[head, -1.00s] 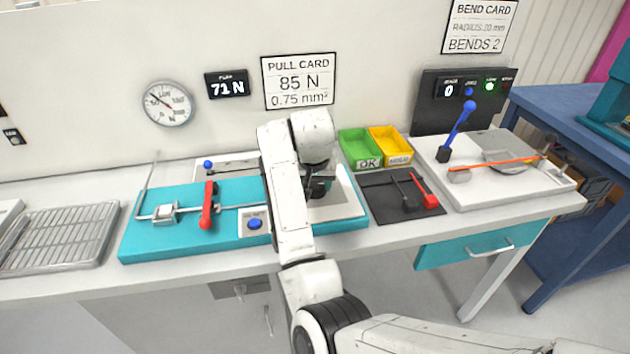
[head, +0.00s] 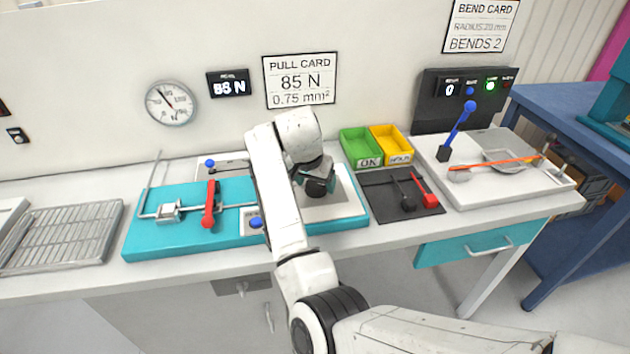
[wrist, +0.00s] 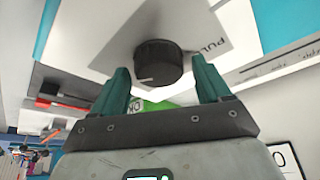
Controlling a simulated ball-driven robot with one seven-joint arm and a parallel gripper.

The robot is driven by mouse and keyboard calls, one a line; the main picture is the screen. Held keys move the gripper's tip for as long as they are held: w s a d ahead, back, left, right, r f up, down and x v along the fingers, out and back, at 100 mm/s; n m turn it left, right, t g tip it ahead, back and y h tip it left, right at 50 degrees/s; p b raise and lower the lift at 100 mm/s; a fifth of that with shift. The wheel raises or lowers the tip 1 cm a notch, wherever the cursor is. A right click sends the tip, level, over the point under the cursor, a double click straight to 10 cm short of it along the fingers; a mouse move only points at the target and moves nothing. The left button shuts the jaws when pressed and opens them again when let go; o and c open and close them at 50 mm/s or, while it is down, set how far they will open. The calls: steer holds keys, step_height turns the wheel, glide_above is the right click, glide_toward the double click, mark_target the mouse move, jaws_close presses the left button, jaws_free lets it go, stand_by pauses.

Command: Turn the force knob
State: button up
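The force knob (wrist: 158,60) is round and black with a white line pointing left in the wrist view, on a white panel. In the head view the knob (head: 318,189) shows partly under my gripper (head: 315,178), on the right of the teal bench unit (head: 190,243). My gripper (wrist: 162,70) is open. Its two teal fingertips are on either side of the knob, with visible gaps to it. The force display (head: 229,83) on the wall seems to read 85 N. The pull card (head: 301,80) reads 85 N, 0.75 mm².
A red lever (head: 210,205) and a blue button (head: 256,222) are left of my arm. Green (head: 352,139) and yellow (head: 393,133) bins stand behind right. A dark mat (head: 385,207) with a red-handled tool and the bending unit (head: 480,195) lie to the right.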

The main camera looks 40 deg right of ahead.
steer(key=shift+o, duration=0.2)
steer(key=v, duration=1)
steer(key=shift+r+b, duration=0.3)
steer(key=shift+r, duration=0.05)
steer(key=shift+s+a, duration=0.1)
steer(key=shift+s, duration=0.05)
